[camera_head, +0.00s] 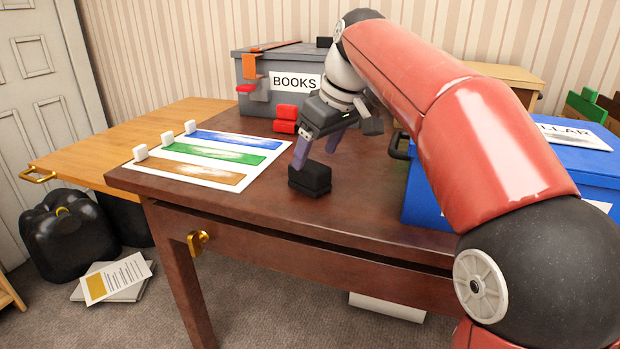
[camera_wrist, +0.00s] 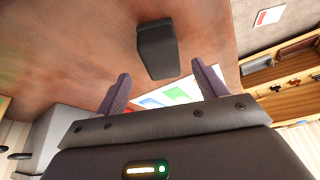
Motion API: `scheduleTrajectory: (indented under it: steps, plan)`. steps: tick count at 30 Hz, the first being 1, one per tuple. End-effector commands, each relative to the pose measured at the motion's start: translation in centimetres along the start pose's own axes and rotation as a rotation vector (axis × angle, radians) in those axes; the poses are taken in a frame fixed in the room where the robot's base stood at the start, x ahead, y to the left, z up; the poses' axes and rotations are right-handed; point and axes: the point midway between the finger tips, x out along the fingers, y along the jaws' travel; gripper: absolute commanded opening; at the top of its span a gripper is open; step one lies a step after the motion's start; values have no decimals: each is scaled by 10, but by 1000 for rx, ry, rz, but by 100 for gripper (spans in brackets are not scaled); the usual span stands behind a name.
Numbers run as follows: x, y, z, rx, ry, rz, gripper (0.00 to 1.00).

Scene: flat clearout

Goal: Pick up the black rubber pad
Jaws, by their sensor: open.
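The black rubber pad (camera_head: 311,178) is a small dark block on the dark wooden table (camera_head: 350,215), near its front edge. In the wrist view the pad (camera_wrist: 157,50) lies ahead of the fingertips, roughly between them in the picture. My gripper (camera_head: 318,147) is just behind and above the pad, tilted down. Its two purple fingers (camera_wrist: 162,78) are spread with nothing between them. One finger overlaps the area just behind the pad in the head view; whether it touches cannot be told.
Red blocks (camera_head: 286,118) and a grey BOOKS box (camera_head: 263,101) stand behind. A blue box (camera_head: 425,200) is at the right. Table between is clear.

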Motion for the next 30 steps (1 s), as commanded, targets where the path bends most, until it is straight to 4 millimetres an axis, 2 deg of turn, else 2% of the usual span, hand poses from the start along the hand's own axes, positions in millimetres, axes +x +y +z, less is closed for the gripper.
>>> scheduleTrajectory:
  steps: [10,20,30]
  plan:
    - [49,-3,-2,2,-1,1,71]
    - [54,-3,-3,2,0,2,71]
    - [54,-3,-3,3,1,2,26]
